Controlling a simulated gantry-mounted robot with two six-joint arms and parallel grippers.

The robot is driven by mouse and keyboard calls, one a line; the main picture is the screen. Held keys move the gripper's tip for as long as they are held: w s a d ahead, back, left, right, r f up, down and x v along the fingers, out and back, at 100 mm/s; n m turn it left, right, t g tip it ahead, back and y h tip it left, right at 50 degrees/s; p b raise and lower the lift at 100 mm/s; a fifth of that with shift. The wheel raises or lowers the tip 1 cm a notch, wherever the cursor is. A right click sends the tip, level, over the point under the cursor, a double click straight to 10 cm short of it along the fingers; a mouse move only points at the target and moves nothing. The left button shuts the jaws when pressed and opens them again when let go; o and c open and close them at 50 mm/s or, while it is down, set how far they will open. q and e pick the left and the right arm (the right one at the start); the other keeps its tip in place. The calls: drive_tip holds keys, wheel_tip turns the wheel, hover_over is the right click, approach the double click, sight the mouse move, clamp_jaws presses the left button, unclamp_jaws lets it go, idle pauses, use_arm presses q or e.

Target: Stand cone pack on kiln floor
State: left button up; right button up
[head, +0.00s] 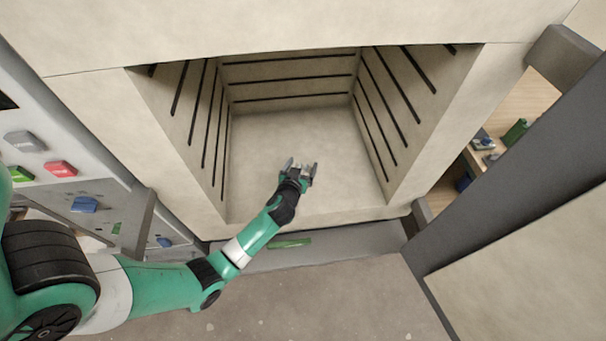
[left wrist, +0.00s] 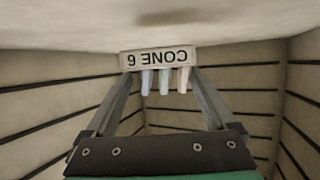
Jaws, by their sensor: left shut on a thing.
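The cone pack (left wrist: 160,60) is a pale block marked "CONE 6" with three pale cones. It shows inverted in the left wrist view, between the ends of my two fingers. My left gripper (head: 301,168) is shut on it and reaches into the open kiln chamber. In the head view the pack is too small to make out clearly between the fingertips. The kiln floor (head: 335,150) is pale and bare; it fills the top of the left wrist view (left wrist: 160,22). The pack's base appears close to the floor, but I cannot tell whether it touches. My right gripper is not in view.
The kiln's side walls (head: 400,95) and back wall (head: 290,72) carry dark horizontal grooves. The floor around the gripper is clear. A control panel with coloured buttons (head: 61,169) is at the left. A bench with small items (head: 483,140) shows at the right.

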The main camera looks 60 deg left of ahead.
sight(303, 170)
use_arm(q)
drive_tip(key=shift+w+f+b, duration=0.2)
drive_tip(key=shift+f+b, duration=0.8)
drive_tip(key=shift+f, duration=0.8)
drive_tip(key=shift+f, duration=0.2)
drive_tip(key=o, duration=1.1)
drive_tip(key=shift+r, duration=0.1)
drive_tip(key=shift+r, duration=0.2)
drive_tip(key=p+v, duration=0.3)
drive_tip(key=v, duration=0.9)
